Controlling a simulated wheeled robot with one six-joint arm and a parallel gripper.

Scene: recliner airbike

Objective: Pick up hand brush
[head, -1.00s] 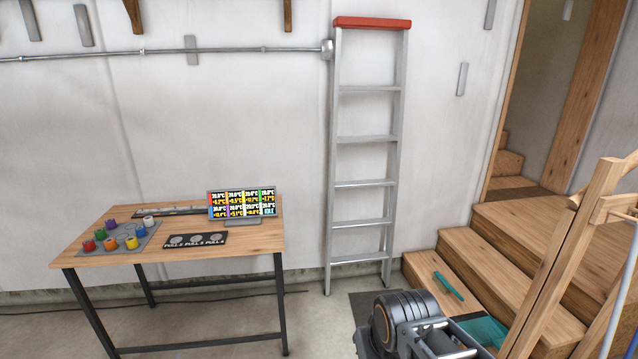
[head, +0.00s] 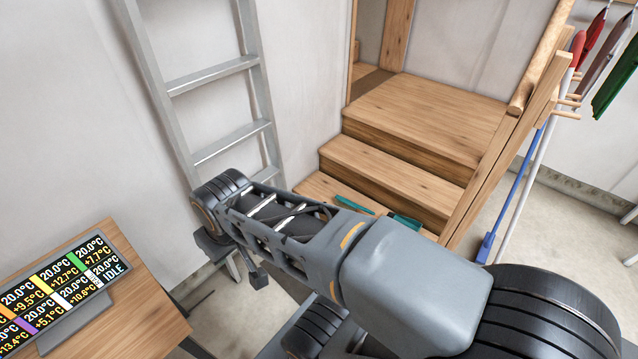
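The hand brush (head: 353,204) is a slim teal brush lying on the lowest wooden step, near its left end. A teal dustpan (head: 404,221) lies to its right on the same step, partly hidden by my arm. My arm reaches across the lower middle of the view, in front of the stairs. Small dark parts hang below its far left end and may belong to my gripper. Its fingers cannot be made out clearly, and nothing is seen held. The brush is apart from these parts.
A metal ladder (head: 207,82) leans on the wall left of the stairs (head: 387,160). A wooden table (head: 125,322) with a temperature display (head: 62,296) stands at lower left. A wooden railing (head: 505,150) borders the stairs on the right, with long-handled tools hanging beyond it.

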